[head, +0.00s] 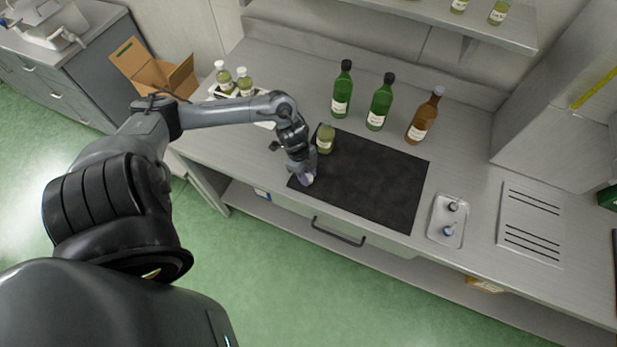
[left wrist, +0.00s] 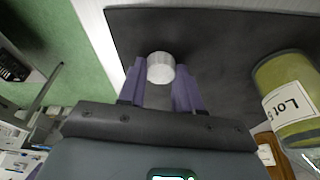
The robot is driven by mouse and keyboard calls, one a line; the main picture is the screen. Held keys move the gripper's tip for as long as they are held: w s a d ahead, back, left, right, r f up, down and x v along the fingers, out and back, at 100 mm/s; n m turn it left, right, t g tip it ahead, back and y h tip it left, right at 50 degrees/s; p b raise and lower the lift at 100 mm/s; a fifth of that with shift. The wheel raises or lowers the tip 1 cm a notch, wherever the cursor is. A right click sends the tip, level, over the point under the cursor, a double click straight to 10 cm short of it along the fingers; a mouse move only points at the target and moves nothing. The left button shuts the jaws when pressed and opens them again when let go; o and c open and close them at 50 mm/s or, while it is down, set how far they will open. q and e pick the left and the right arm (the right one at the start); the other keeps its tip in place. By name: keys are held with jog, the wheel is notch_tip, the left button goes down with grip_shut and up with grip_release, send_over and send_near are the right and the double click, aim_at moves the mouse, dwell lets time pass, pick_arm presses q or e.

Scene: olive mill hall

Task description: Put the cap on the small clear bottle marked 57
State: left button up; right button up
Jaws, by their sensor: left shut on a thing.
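My left gripper (head: 305,179) is low over the left front part of the black mat (head: 385,185). In the left wrist view its purple fingers (left wrist: 159,82) are shut on a small white round cap (left wrist: 161,68). The small clear bottle (head: 325,139) with yellow-green contents stands upright on the mat's back left part, behind and right of the gripper, apart from it. It also shows at the right of the left wrist view (left wrist: 290,98). Its label reads "Lot 5", with the rest cut off. No cap shows on it, though its mouth is unclear. My right gripper is out of view.
Two green bottles (head: 380,103) and a brown bottle (head: 423,117) stand behind the mat. Small white-capped bottles (head: 244,82) stand at the back left near a cardboard box (head: 150,72). A small tray (head: 447,221) with small items lies right of the mat. Most of the mat is clear.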

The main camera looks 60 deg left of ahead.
aim_at(311, 179)
pick_arm(q)
jog(key=shift+r, duration=0.4)
notch_tip(311, 179, up, 4)
jog(key=shift+f, duration=0.25)
jog(key=s+d+r+p, duration=0.1)
jog(key=s+d+r, duration=0.4)
jog(key=d, duration=0.5)
jog(key=shift+s+r+p, duration=0.3)
jog(key=shift+s+r, duration=0.1)
jog(key=shift+r, duration=0.45)
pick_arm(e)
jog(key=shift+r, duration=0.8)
pick_arm(q)
jog(key=shift+d, duration=0.1)
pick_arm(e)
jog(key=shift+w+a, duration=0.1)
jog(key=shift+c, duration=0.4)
